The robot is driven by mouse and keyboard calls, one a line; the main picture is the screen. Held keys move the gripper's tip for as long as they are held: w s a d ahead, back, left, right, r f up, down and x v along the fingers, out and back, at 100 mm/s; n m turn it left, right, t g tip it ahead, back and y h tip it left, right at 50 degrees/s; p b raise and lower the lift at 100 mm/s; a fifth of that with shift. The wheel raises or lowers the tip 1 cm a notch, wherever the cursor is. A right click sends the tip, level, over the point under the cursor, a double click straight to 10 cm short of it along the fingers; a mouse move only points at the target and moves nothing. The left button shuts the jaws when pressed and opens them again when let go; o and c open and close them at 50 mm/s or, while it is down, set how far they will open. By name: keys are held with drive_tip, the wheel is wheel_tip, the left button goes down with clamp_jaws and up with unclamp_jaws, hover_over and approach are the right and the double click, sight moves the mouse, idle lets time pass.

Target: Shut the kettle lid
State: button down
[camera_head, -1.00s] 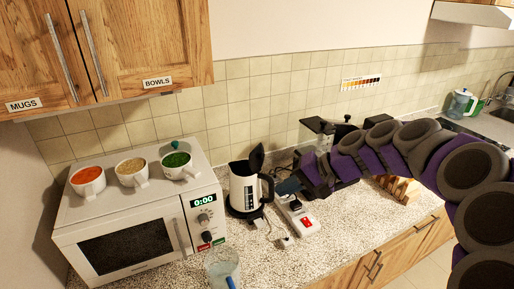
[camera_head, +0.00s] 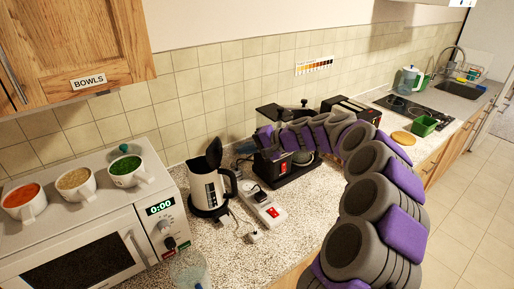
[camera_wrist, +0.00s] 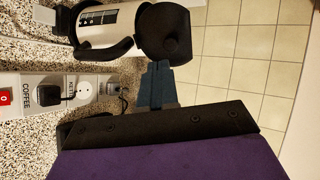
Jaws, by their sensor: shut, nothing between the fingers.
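The white and black kettle (camera_head: 207,190) stands upright on its black base on the counter, right of the microwave. Its black lid (camera_head: 214,152) is open, standing up above the body. In the wrist view the kettle (camera_wrist: 97,24) appears sideways, with the raised lid (camera_wrist: 165,33) at its right end. My gripper (camera_wrist: 158,68) is shut and empty, its blue-grey fingers pointing at the lid. The tips look very close to the lid; I cannot tell whether they touch. In the head view the fingers are small and hard to make out beside the kettle.
A power strip (camera_head: 264,209) with a red switch and plugs lies right of the kettle. The microwave (camera_head: 90,245) carries several cups. A clear container (camera_head: 189,270) stands in front. A black coffee machine (camera_head: 287,170) is behind my arm.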

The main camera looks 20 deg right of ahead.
sight(218, 153)
drive_tip(key=shift+a+r+b+x, duration=0.1)
drive_tip(key=shift+r+b+x, duration=0.1)
drive_tip(key=shift+x, duration=0.75)
drive_tip(key=shift+a+r+b+x, duration=0.1)
drive_tip(key=shift+r+x, duration=0.05)
drive_tip(key=shift+x, duration=0.8)
drive_tip(key=shift+a+r+b+x, duration=0.1)
drive_tip(key=shift+r+b+x, duration=0.1)
drive_tip(key=shift+x, duration=0.7)
drive_tip(key=shift+w, duration=0.15)
drive_tip(key=shift+r+p, duration=0.15)
drive_tip(key=shift+p, duration=0.2)
